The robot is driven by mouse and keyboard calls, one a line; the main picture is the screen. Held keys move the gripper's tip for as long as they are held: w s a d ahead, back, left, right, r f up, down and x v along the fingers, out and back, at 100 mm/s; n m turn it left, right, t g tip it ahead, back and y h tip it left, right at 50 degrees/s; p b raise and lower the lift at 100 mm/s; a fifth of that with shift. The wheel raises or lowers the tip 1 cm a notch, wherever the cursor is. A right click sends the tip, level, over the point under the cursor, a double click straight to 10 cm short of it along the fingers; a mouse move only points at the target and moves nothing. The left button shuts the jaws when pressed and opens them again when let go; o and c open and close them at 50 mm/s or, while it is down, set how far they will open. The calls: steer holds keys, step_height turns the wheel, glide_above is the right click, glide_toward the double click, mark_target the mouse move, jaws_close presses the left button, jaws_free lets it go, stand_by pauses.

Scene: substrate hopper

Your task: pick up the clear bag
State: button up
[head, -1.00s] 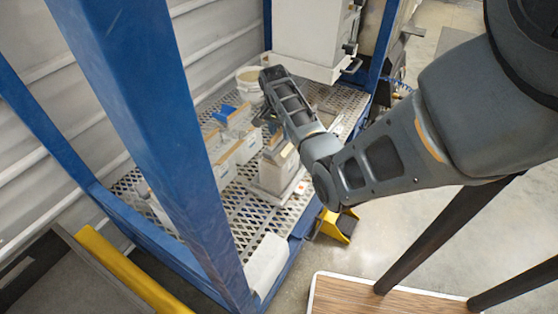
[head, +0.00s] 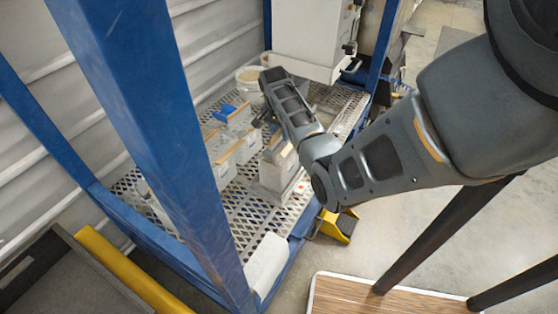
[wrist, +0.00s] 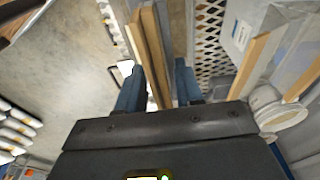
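In the wrist view, my gripper (wrist: 160,80) points down with its two blue-grey fingers apart. Two parallel wooden strips (wrist: 150,45) run between the fingers, with narrow gaps seeming to show on either side. In the head view, my gripper (head: 264,118) is above the mesh deck, beside a pale wood-topped item (head: 277,172). This may be the clear bag, but its see-through body cannot be made out. Another pale, translucent item with wooden strips (wrist: 250,35) stands at the right of the wrist view.
The mesh deck (head: 240,218) holds more pale items, a blue scoop-like piece (head: 235,116) and a white bucket (head: 248,78). A white hopper (head: 306,35) stands behind. A blue post (head: 160,140) rises at the left. A yellow pedal (head: 338,224) is on the floor.

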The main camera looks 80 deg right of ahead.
jaws_close()
steer(key=shift+d+r, duration=0.1)
steer(key=shift+r, duration=0.05)
stand_by(0.4)
